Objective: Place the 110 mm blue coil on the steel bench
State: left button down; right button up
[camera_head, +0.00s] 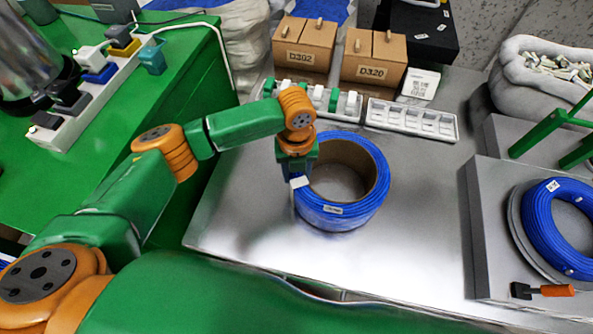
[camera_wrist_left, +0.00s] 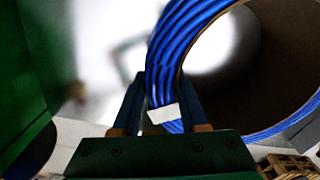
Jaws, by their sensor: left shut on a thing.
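A blue cable coil (camera_head: 345,215) with a brown cardboard core stands over the middle of the steel bench (camera_head: 425,225). My left gripper (camera_head: 299,182) is at the coil's left side. In the left wrist view the gripper (camera_wrist_left: 163,105) has its fingers on either side of the blue windings (camera_wrist_left: 180,50), shut on the coil's wall. A white tag shows between the fingers. The coil looks about level in the head view, at or close to the bench top; I cannot tell whether it touches. My right gripper is not in view.
Two cardboard boxes (camera_head: 305,45) (camera_head: 373,58) and a white tray (camera_head: 411,119) line the bench's back. Another blue coil (camera_head: 560,228) lies on a grey block at right, with an orange-handled tool (camera_head: 545,290) in front. A green table (camera_head: 180,80) stands left. The bench's front is clear.

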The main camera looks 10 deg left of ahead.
pick_arm(q)
jog(key=shift+c, duration=2.2)
grip_release()
jog(key=shift+s, duration=0.1)
notch_tip(320, 180, up, 12)
jog(key=shift+r, duration=0.1)
